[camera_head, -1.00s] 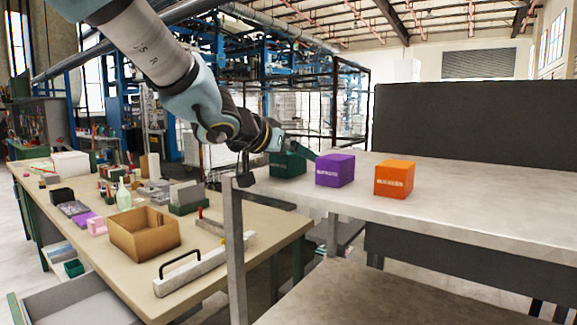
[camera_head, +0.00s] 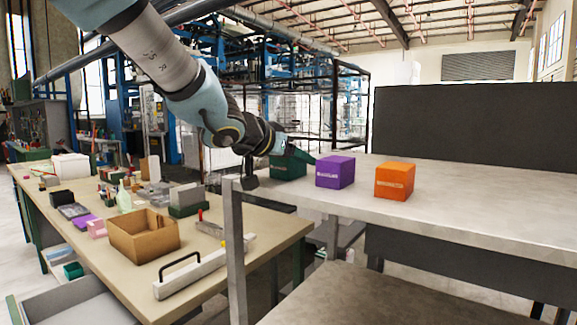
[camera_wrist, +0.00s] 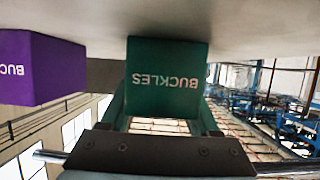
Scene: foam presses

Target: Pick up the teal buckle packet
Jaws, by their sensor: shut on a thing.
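The teal buckle packet (camera_head: 288,168) is a dark teal box at the left end of the raised grey worktop (camera_head: 450,208). In the wrist view the packet (camera_wrist: 167,80) appears upside down, with the word BUCKLES on its face. My gripper (camera_wrist: 163,108) has one finger on each side of it and is shut on it. In the head view my gripper (camera_head: 297,152) partly covers the packet's top. The packet is at or very near the worktop surface; I cannot tell whether there is a gap beneath it.
A purple box (camera_head: 335,172) stands close to the right of the packet, and an orange box (camera_head: 394,181) stands further right. A dark panel (camera_head: 470,125) rises behind the worktop. A lower bench (camera_head: 215,255) at left holds a cardboard tray (camera_head: 145,240). The worktop's right side is clear.

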